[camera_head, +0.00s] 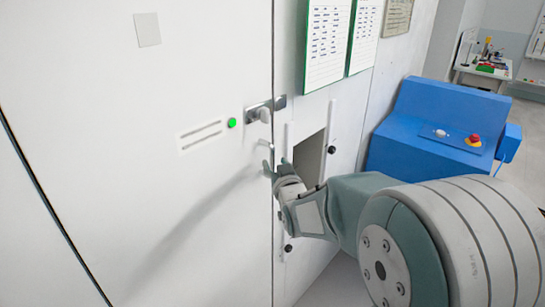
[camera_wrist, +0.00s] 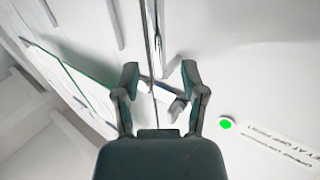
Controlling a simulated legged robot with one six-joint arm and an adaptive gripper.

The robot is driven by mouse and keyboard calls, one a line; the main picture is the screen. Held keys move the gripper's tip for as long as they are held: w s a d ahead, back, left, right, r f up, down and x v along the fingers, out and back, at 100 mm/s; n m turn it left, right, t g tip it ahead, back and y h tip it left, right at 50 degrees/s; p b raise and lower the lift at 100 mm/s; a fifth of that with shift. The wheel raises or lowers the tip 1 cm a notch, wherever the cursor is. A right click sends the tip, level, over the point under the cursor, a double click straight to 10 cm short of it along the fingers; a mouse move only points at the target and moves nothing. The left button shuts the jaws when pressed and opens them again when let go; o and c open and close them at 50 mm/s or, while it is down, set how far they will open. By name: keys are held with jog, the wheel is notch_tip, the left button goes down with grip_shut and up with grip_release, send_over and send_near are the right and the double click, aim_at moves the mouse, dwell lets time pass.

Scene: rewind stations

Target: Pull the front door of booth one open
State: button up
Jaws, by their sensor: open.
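The white front door (camera_head: 130,150) of the booth fills the left of the head view and appears shut. Its metal latch handle (camera_head: 264,113) sits at the door's right edge, beside a lit green indicator (camera_head: 232,123). My gripper (camera_head: 268,158) is open and empty just below the handle, close to the door seam. In the wrist view, the handle (camera_wrist: 178,106) shows between the two spread fingers of my gripper (camera_wrist: 160,74), nearer the right one. Contact cannot be told. The green indicator (camera_wrist: 226,123) lies to the right there.
A small hatch opening (camera_head: 309,158) with black knobs is in the wall right of the door. Green-framed sheets (camera_head: 327,42) hang above it. A blue console (camera_head: 430,125) with a red button stands to the right. A cluttered workbench (camera_head: 484,72) is far back.

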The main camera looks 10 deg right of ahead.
aim_at(273, 158)
jog(key=shift+w, duration=2)
grip_shut()
